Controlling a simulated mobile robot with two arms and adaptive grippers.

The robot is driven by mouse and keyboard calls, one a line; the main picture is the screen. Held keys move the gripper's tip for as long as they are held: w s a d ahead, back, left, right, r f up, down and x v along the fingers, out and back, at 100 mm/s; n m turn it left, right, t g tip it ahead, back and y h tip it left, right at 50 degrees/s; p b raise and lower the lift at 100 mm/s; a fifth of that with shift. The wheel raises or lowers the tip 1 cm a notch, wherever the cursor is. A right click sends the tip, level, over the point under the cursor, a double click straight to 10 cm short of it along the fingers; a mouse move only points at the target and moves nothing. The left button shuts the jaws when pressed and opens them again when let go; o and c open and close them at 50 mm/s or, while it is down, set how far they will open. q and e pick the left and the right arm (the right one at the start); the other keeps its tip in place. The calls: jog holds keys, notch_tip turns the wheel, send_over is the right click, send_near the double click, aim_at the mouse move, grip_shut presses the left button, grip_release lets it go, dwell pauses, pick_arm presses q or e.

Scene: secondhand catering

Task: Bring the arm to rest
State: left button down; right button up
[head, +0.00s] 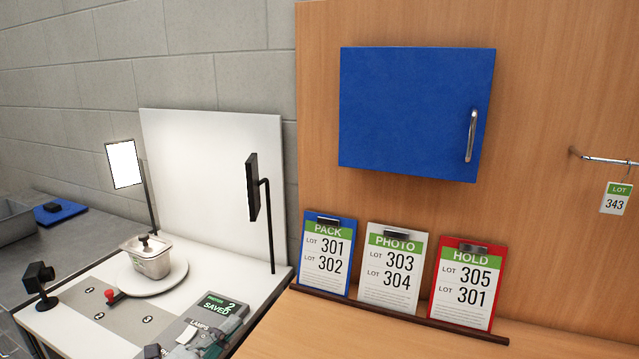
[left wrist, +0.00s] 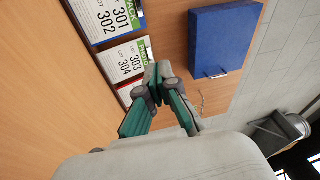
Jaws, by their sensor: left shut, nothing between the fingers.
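My left gripper (head: 202,343) shows at the bottom edge of the head view, in front of the grey box with the "SAVED" screen (head: 219,304). Only part of it is in that picture. In the left wrist view its green and grey fingers (left wrist: 157,78) come together at the tips, shut with nothing between them. The fingers appear apart from the board and its cards. My right gripper is in neither view.
A blue cabinet (head: 415,112) hangs on the wooden board above PACK (head: 328,253), PHOTO (head: 389,268) and HOLD (head: 465,285) clipboards on a ledge. Left, a lidded steel pan (head: 151,263) stands on a white turntable (head: 178,283), near a camera (head: 39,277) and two lamp panels.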

pick_arm(q)
jog(key=s+a+f+n+g+y, duration=0.1)
jog(key=s+a+f+n+y, duration=0.5)
jog(key=n, duration=0.4)
jog(key=s+a+f+n+g+y, duration=0.1)
jog(key=s+a+f+n+y, duration=0.3)
jog(key=n+y, duration=0.5)
jog(key=s+d+f+n+g+h, duration=0.1)
jog(key=s+d+f+g+h, duration=0.15)
jog(key=s+f+g, duration=0.5)
jog(key=s+d+f+n+g+h, duration=0.2)
jog(key=s+d+f+g, duration=0.15)
jog(key=s, duration=0.75)
notch_tip(320, 180, down, 29)
jog(key=s+g, duration=0.1)
jog(key=s, duration=0.2)
jog(key=s+a+f+m+g+b, duration=0.1)
jog(key=s+a+f, duration=0.2)
jog(key=s+f, duration=1.2)
jog(key=shift+s, duration=0.4)
jog(key=shift+w+a, duration=0.1)
jog(key=shift+a, duration=0.05)
